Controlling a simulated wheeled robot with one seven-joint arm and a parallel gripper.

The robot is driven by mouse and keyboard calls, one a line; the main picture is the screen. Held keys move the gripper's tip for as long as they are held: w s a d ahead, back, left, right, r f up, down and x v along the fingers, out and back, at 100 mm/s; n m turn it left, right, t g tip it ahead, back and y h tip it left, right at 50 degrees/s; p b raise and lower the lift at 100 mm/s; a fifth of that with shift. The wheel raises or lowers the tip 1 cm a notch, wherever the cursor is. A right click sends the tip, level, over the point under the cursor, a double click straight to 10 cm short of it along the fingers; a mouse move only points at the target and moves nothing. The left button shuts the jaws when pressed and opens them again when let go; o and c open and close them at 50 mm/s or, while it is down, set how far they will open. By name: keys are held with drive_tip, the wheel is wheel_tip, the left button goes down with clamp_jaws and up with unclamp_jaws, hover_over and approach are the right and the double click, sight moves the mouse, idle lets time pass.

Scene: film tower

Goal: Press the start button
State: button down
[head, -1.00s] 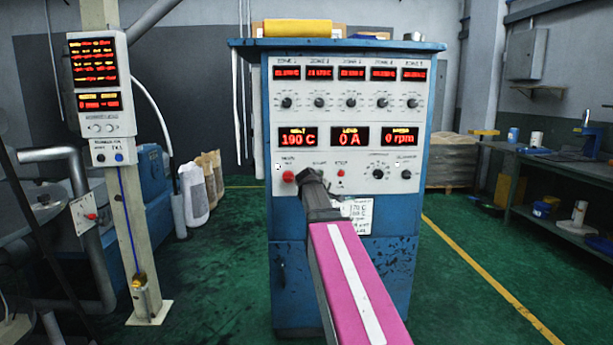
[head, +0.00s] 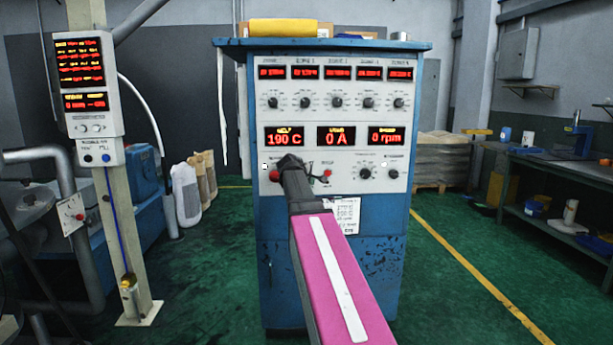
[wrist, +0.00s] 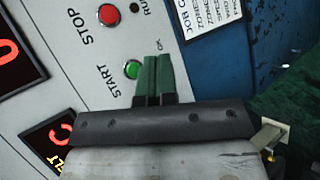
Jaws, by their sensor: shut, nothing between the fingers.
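The start button (wrist: 133,69) is a small round green button on the pale control panel, beside the label START in the wrist view. My gripper (wrist: 157,57) is shut and empty. Its green fingers lie just right of the button in that view, overlapping or close to its edge; I cannot tell whether they touch the panel. The red stop button (wrist: 109,14) is further up in the wrist view. In the head view my gripper (head: 289,160) is in front of the panel's lower row and hides the start button. The stop button also shows there (head: 327,173), to its right.
The blue control cabinet (head: 330,260) stands ahead, with a larger red button (head: 275,175) left of my gripper. A post with a display box (head: 90,90) stands at left. A workbench (head: 560,170) is at right. Green floor is open between the cabinet and the bench.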

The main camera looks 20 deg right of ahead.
drive_tip(key=w+d, duration=0.2)
drive_tip(key=w, duration=0.5)
drive_tip(key=shift+w, duration=0.2)
drive_tip(key=shift+w+d, duration=0.1)
drive_tip(key=shift+w, duration=0.1)
idle(1.7)
drive_tip(key=shift+w+d, duration=0.1)
drive_tip(key=shift+w, duration=0.15)
drive_tip(key=shift+w+d, duration=0.1)
drive_tip(key=shift+w, duration=0.25)
idle(0.8)
drive_tip(key=shift+s, duration=0.1)
drive_tip(key=shift+s+a, duration=0.25)
drive_tip(key=shift+s, duration=0.45)
drive_tip(key=shift+s, duration=0.1)
drive_tip(key=s, duration=0.2)
drive_tip(key=s+a, duration=0.1)
drive_tip(key=s, duration=0.1)
drive_tip(key=shift+s+a, duration=0.2)
drive_tip(key=shift+s, duration=0.1)
